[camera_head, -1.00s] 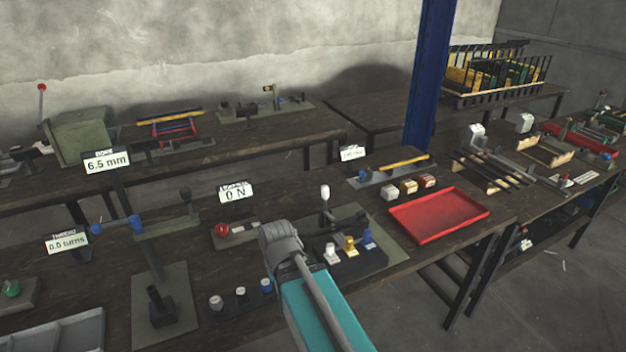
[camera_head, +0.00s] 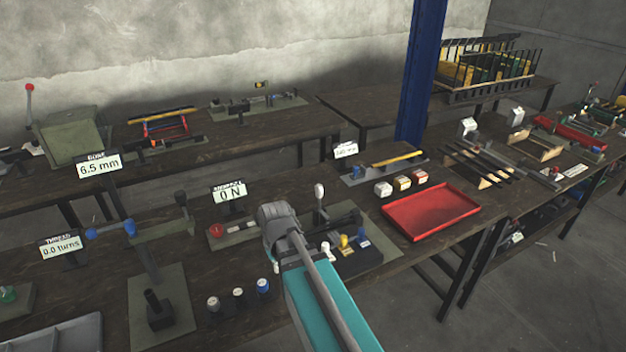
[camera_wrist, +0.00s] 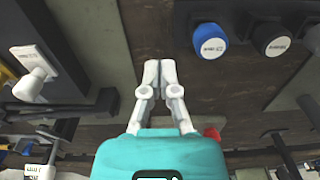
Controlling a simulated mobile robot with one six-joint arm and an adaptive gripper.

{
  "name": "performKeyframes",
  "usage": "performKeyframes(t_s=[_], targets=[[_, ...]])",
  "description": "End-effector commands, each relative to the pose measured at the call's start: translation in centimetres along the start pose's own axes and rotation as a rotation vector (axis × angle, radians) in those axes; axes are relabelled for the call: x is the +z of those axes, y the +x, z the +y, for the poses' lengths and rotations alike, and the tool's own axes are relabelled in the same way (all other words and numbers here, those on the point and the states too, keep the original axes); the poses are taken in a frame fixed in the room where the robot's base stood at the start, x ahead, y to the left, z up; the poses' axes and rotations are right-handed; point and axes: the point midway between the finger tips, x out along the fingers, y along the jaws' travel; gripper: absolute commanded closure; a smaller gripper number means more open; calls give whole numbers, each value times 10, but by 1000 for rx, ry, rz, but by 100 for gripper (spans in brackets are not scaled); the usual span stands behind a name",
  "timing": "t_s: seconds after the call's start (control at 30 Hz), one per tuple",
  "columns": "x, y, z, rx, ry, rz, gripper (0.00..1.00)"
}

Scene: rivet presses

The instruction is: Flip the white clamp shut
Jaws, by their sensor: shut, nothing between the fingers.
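The white clamp (camera_head: 319,191) has a white-tipped handle that stands upright on a grey-green plate, just right of my arm in the head view. Its lower part shows dark and is partly hidden by my arm. A readout (camera_head: 229,193) behind it says 0 N. My gripper (camera_wrist: 160,66) is shut and empty in the wrist view, its two pale fingertips together over the dark bench. It is apart from the things around it.
A black block (camera_head: 360,258) carries white, yellow and blue pieces in front of the clamp. White, black (camera_head: 238,297) and blue (camera_wrist: 209,42) knobs stand in a row left of my arm. A red tray (camera_head: 432,213) lies to the right. Small colored blocks stand behind it.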

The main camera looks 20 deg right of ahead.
Motion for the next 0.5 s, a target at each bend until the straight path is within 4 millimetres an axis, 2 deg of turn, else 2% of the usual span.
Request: performKeyframes(t_s=[0.03, 0.27, 0.5], targets=[[-19, -16, 10, -3, -2, 7, 100], [-87, -60, 54, -21, -44, 53, 100], [-156, -106, 113, -30, -93, 107, 100]])
